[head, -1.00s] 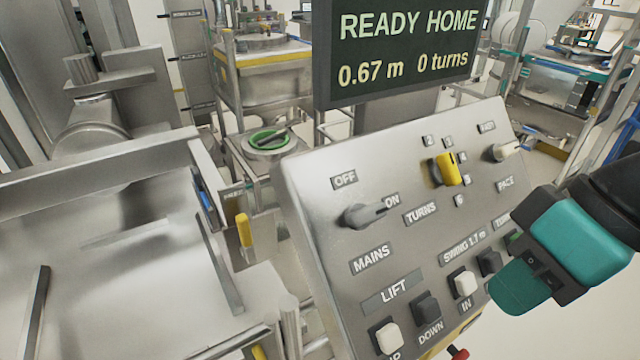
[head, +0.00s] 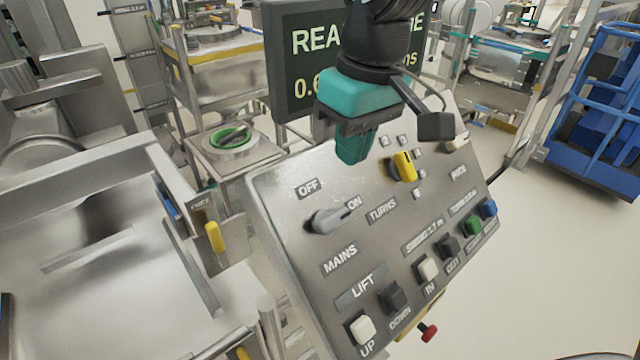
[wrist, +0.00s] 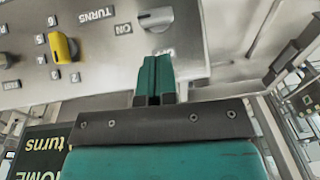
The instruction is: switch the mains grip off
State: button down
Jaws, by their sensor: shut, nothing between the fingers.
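The mains grip (head: 332,220) is a grey knob on the sloping steel control panel (head: 290,235), between the OFF and ON labels and above the MAINS label. Its pointer is turned toward ON. It also shows at the top of the wrist view (wrist: 156,19). My gripper (head: 350,158), with teal fingers, is shut and empty over the panel's upper edge, up and right of the grip and apart from it. In the wrist view its fingertips (wrist: 155,62) sit just short of the grip and partly cover a label there.
A yellow TURNS knob (head: 403,166) is right of the grip. LIFT buttons (head: 393,295) and other push buttons line the lower panel. The display (head: 290,75) behind is partly hidden by my arm. A steel bin (head: 120,260) stands left; a blue rack (head: 600,110) is right.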

jog(key=r, duration=0.2)
send_over(320, 220)
jog(key=w+a, duration=0.1)
jog(key=w, duration=0.1)
jog(key=shift+s+f+h+p, duration=0.1)
jog(key=shift+s+h+p, duration=0.15)
jog(key=shift+h+p, duration=0.1)
jog(key=shift+f, duration=0.1)
jog(key=f+p, duration=0.1)
jog(key=f, duration=0.2)
jog(key=f+p, duration=0.1)
jog(key=f, duration=0.2)
jog(key=f+p, duration=0.1)
jog(key=f, duration=0.2)
jog(key=shift+w+a+f, duration=0.15)
jog(key=shift+w+f, duration=0.15)
jog(key=shift+f, duration=0.1)
jog(key=shift+s+d+f+p, duration=0.25)
jog(key=shift+s+f, duration=0.1)
jog(key=shift+f, duration=0.1)
jog(key=shift+s+d+f+p, duration=0.2)
jog(key=shift+s+f, duration=0.15)
jog(key=shift+f, duration=0.1)
jog(key=shift+s+d+f, duration=0.25)
jog(key=shift+s+f, duration=0.1)
jog(key=shift+f, duration=0.3)
